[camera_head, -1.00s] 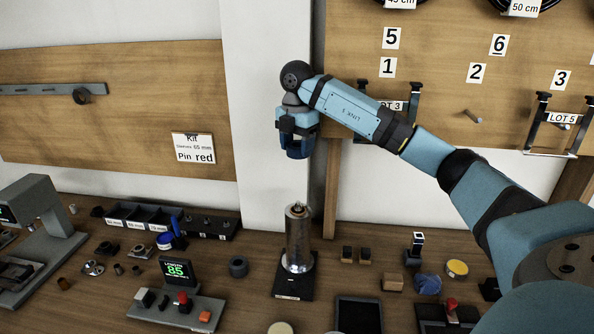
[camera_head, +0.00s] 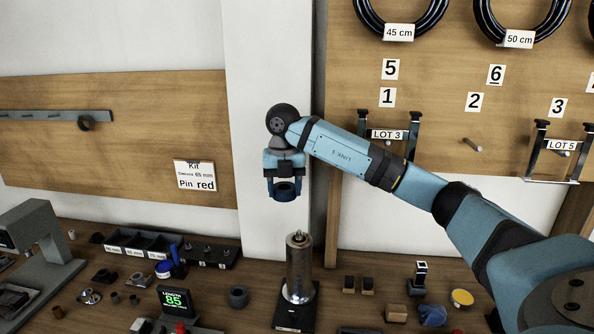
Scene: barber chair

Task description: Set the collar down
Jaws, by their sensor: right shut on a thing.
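My right gripper (camera_head: 285,182) hangs from the arm that comes in from the right. It points down and is shut on a dark blue ring-shaped collar (camera_head: 285,191). The collar is in the air, above and a little left of the upright metal cylinder (camera_head: 299,268), clear of its top. The cylinder stands on a dark square base (camera_head: 296,316) on the bench. Another dark ring (camera_head: 238,296) lies on the bench to the left of the cylinder. My left gripper is not in view.
A length display reading 85 (camera_head: 175,300) stands front left. A compartment tray (camera_head: 140,243) lies behind it, and a grey machine (camera_head: 40,245) stands at far left. Small blocks (camera_head: 359,285) and a yellow-topped tin (camera_head: 461,298) are to the right. A pegboard wall (camera_head: 440,120) rises behind.

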